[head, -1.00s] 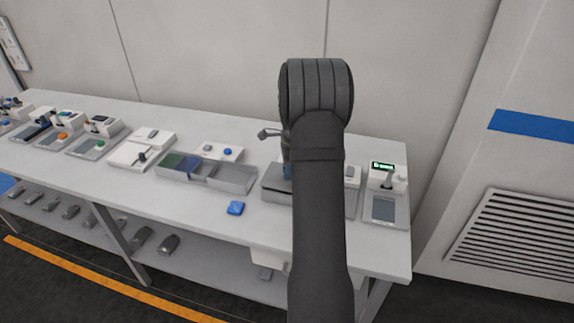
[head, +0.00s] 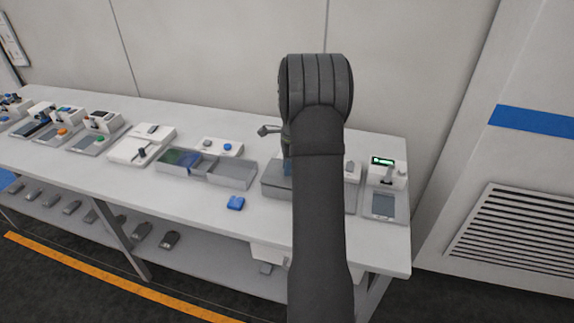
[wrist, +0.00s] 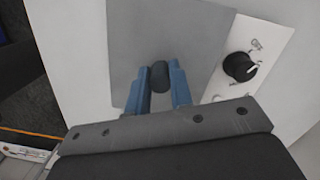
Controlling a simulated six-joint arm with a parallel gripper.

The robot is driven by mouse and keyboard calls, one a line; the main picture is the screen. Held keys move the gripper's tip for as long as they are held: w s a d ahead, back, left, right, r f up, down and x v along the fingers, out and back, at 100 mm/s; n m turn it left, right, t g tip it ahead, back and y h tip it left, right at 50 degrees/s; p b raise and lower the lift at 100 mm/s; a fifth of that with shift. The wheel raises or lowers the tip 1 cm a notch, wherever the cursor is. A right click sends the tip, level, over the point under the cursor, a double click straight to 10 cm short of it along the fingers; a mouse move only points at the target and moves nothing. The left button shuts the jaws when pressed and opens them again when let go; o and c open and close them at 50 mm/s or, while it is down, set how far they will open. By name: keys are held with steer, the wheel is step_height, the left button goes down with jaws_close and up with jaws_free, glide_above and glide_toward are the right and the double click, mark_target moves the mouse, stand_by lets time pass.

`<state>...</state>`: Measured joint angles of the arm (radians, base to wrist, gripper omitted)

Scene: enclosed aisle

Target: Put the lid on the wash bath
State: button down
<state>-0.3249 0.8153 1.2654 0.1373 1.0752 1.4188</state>
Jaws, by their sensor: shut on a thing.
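The lid (wrist: 138,40) is a flat grey plate with a black knob (wrist: 160,76) in the middle. In the wrist view my gripper (wrist: 162,84) has its two blue fingers closed on this knob. The wash bath (head: 276,186) is a grey box near the right end of the bench, partly hidden behind my arm in the head view. The lid lies over the bath's top there, with no clear gap visible; I cannot tell if it is fully seated. My gripper is mostly hidden in the head view.
A white panel with a black dial (wrist: 240,67) adjoins the lid. Right of the bath stands a device with a green display (head: 384,172). A blue object (head: 236,203) lies on the bench in front. Open grey trays (head: 231,174) stand to the left.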

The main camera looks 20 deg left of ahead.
steer(key=shift+f, duration=0.5)
stand_by(0.3)
steer(key=c, duration=1.2)
jaws_free()
steer(key=r, duration=0.5)
steer(key=d+r, duration=0.1)
steer(key=r, duration=0.5)
steer(key=w+d+r, duration=0.1)
steer(key=r, duration=0.5)
steer(key=shift+r, duration=0.15)
steer(key=f, duration=0.5)
steer(key=a+f, duration=0.1)
steer(key=f, duration=0.5)
steer(key=s+a+f, duration=0.1)
steer(key=f, duration=0.5)
steer(key=shift+f, duration=0.15)
